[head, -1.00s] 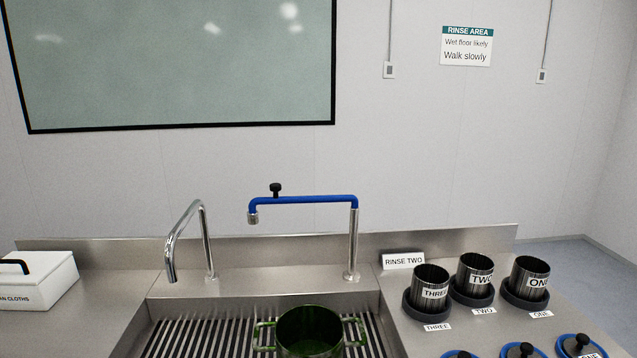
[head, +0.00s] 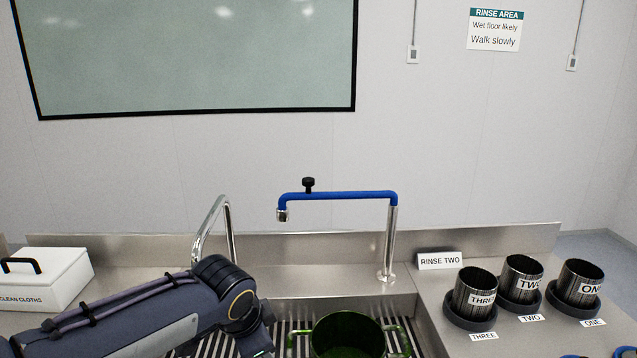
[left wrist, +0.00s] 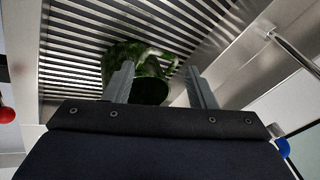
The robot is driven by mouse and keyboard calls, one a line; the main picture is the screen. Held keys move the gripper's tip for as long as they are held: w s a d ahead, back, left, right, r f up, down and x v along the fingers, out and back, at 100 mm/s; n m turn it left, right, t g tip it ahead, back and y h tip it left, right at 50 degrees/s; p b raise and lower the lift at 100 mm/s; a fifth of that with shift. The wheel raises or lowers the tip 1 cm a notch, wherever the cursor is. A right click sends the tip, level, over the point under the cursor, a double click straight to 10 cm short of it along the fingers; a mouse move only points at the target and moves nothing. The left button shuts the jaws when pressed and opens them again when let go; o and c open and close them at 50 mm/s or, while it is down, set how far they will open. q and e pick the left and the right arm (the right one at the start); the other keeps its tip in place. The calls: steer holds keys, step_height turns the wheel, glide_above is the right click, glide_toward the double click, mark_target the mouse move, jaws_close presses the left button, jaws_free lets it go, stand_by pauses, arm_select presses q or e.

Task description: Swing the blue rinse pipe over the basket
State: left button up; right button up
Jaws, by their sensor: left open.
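The blue rinse pipe (head: 345,195) stands on a steel post at the back of the sink in the head view. Its arm points left, with a black knob (head: 308,185) on top and a metal nozzle at its left end. The green basket (head: 347,335) sits on the slatted sink grid, forward of the pipe. My left arm reaches in from the lower left; its gripper is cut off below the head view. In the left wrist view my left gripper (left wrist: 160,88) is open and empty, with the basket (left wrist: 128,52) beyond its fingers. My right gripper is not in view.
A chrome tap (head: 214,225) stands left of the pipe, partly behind my left arm. A white cloth box (head: 45,280) is at the left.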

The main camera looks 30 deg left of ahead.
arm_select(q)
steer(key=w+a+r+m+y, duration=0.35)
steer(key=w+a+m, duration=0.2)
steer(key=w, duration=0.35)
steer(key=m+t+y, duration=0.6)
steer(key=m+y, duration=0.4)
steer(key=m, duration=0.3)
glide_toward(311, 182)
steer(key=shift+h, duration=0.25)
steer(key=x, duration=0.4)
steer(key=shift+a+r, duration=0.1)
steer(key=p+x, duration=0.1)
steer(key=x, duration=0.5)
steer(key=shift+a, duration=0.1)
steer(key=shift+w+a+p, duration=0.3)
steer(key=shift+w+a, duration=0.1)
steer(key=shift+a, duration=0.1)
jaws_close()
